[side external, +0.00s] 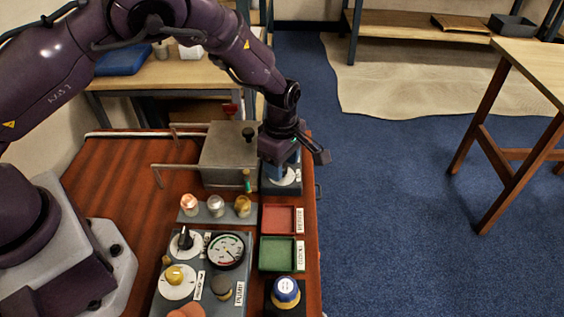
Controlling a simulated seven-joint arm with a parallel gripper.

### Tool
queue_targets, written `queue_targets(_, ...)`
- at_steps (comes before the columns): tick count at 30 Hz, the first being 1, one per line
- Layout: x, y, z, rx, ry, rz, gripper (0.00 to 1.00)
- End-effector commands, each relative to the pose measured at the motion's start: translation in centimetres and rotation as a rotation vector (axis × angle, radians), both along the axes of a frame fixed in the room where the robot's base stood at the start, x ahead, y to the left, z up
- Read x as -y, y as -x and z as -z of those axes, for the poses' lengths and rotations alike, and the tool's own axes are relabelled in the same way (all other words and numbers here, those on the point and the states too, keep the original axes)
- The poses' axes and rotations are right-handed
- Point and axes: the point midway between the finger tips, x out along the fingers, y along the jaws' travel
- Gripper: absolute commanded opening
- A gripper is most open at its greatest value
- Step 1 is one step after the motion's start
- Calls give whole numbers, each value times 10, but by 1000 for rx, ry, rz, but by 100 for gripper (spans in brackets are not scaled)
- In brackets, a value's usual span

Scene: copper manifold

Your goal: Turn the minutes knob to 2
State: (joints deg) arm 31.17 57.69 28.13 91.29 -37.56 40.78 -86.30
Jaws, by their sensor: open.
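My gripper (284,166) points down over a dark box at the right edge of the bench, just right of the grey metal box. A white dial (284,178) shows on that dark box beneath the fingers; its knob and markings are mostly hidden by my gripper. I cannot tell whether the fingers touch it. On the grey-blue panel, a black pointer knob (185,240) sits on one white dial and a yellow knob (175,275) on another. The small labels beside them are too small to read, so I cannot tell which knob is the minutes knob.
A grey metal box (228,155) with pipes stands left of my gripper. A strip with several coppery fittings (215,209), a red tray (279,219), a green tray (278,254), a gauge (226,250) and a blue-and-white knob (286,290) lie nearer. The brown bench (120,175) is clear at left.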

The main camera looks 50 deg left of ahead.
Motion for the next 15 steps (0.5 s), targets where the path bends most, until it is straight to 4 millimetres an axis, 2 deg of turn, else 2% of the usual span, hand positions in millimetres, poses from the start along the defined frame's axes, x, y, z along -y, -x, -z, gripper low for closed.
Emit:
queue_targets(9,0,0,4,0,1,0,52)
queue_targets(10,0,0,4,0,1,0,49)
queue_targets(15,0,0,3,0,1,0,10)
